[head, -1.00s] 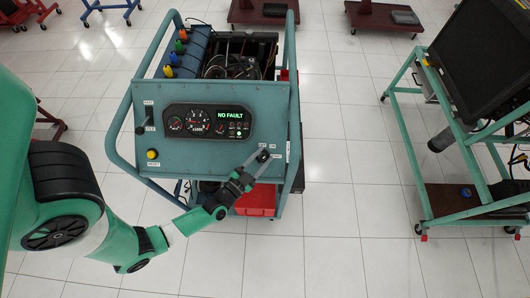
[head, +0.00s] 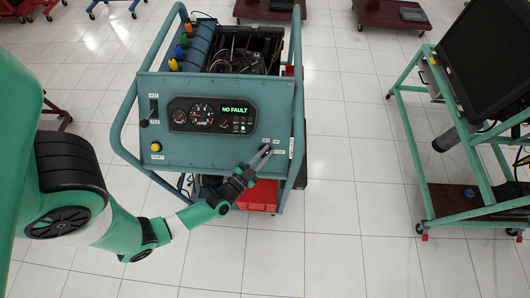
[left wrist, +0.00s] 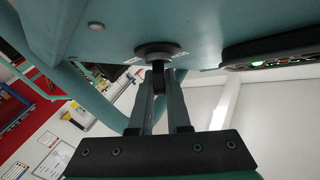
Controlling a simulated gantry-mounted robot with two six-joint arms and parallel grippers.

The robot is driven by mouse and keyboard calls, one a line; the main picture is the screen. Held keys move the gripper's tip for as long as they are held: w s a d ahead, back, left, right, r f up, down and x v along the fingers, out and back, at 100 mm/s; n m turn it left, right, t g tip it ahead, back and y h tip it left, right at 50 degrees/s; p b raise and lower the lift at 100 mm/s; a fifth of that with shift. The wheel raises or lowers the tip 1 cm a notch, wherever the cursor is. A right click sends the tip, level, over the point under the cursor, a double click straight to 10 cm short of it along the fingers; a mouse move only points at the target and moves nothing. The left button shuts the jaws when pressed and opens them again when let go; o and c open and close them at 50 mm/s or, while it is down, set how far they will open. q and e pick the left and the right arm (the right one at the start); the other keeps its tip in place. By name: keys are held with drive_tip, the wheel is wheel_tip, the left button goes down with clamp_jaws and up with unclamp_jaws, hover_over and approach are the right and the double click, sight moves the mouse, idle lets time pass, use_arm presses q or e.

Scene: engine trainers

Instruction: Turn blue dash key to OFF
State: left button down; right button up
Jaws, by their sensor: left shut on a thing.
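The teal engine trainer's dash panel (head: 215,150) faces me in the head view, with a lit "NO FAULT" display (head: 238,111). My left gripper (head: 263,154) is at the key switch at the panel's right side, beside small white labels. In the left wrist view, the dark key (left wrist: 158,72) sticks out of a round switch collar (left wrist: 157,50). The fingers of the left gripper (left wrist: 160,85) are shut on the key, one on each side. Its blue colour does not show, and I cannot read its position. My right gripper is not in view.
The dash also carries gauges (head: 202,115), a lever (head: 153,108) and a yellow button (head: 156,146). Teal tube rails (head: 123,115) flank the trainer. A red bin (head: 260,196) sits below. A green stand with a monitor (head: 485,60) is at right, with clear floor between.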

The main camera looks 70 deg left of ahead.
use_arm(q)
drive_tip(key=shift+w+n+g+y+p, duration=0.1)
drive_tip(key=shift+n+g+y+p, duration=0.25)
drive_tip(key=shift+n+y, duration=0.45)
drive_tip(key=shift+d+n+g+y, duration=0.1)
drive_tip(key=shift+n+g+y, duration=0.35)
drive_tip(key=shift+n+y, duration=0.45)
drive_tip(key=n+g+y+b, duration=0.1)
drive_tip(key=n, duration=0.1)
drive_tip(key=n+g+y+b, duration=0.1)
drive_tip(key=n+y, duration=0.1)
drive_tip(key=n, duration=0.1)
drive_tip(key=shift+f+g, duration=0.2)
drive_tip(key=shift+g, duration=0.2)
drive_tip(key=shift+r+n+g+y+b, duration=0.1)
drive_tip(key=shift+n+g+y+b, duration=0.8)
drive_tip(key=shift+n+g, duration=0.9)
drive_tip(key=shift+n, duration=0.4)
drive_tip(key=shift+r, duration=0.1)
drive_tip(key=c, duration=0.9)
unclamp_jaws()
